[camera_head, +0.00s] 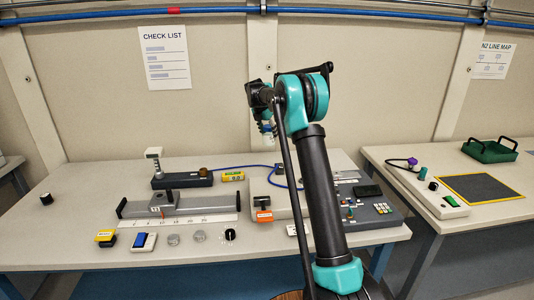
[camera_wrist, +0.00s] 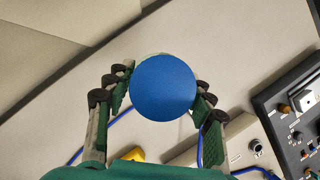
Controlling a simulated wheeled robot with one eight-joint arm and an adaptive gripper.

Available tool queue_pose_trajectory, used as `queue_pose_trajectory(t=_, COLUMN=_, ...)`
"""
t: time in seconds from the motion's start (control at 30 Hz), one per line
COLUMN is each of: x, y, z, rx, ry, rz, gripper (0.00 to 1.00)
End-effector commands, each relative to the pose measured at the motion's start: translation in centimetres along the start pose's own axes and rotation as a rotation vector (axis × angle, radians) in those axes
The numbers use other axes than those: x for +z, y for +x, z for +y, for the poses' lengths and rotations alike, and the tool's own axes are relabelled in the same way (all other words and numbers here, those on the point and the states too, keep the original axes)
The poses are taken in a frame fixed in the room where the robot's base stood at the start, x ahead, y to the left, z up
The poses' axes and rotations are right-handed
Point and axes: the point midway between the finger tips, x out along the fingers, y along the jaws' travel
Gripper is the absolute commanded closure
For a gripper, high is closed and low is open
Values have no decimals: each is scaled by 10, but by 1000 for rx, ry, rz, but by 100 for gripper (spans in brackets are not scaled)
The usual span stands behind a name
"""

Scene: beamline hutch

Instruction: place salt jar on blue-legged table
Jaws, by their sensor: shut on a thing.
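My gripper (camera_wrist: 160,95) is shut on the salt jar (camera_wrist: 163,88), whose round blue lid faces the wrist camera between the two green-padded fingers. The lid hides most of the jar's body. In the head view the jar (camera_head: 268,139) is a small pale shape below my gripper (camera_head: 266,127), high over the back of the middle table (camera_head: 75,225). Blue shows beneath this table's top. The right table (camera_head: 500,212) has a dark bluish side below its top; I cannot clearly tell its leg colour.
The middle table holds a rail instrument (camera_head: 178,205), a grey control panel (camera_head: 370,210), an orange-labelled block (camera_head: 263,208) and several small items along its front. The right table holds a green tray (camera_head: 490,151), a dark mat (camera_head: 482,188) and a switch box (camera_head: 428,190). The middle table's left part is mostly clear.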

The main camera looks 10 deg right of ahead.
Motion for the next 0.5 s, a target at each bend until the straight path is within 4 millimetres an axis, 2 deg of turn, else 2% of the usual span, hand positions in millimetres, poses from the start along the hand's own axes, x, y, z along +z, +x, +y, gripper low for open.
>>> queue_pose_trajectory(t=0.1, x=-11, y=26, z=0, rx=0, ry=0, rz=0, gripper=89)
queue_pose_trajectory(t=0.2, x=-17, y=42, z=0, rx=0, ry=0, rz=0, gripper=89)
queue_pose_trajectory(t=0.5, x=-26, y=63, z=0, rx=0, ry=0, rz=0, gripper=89)
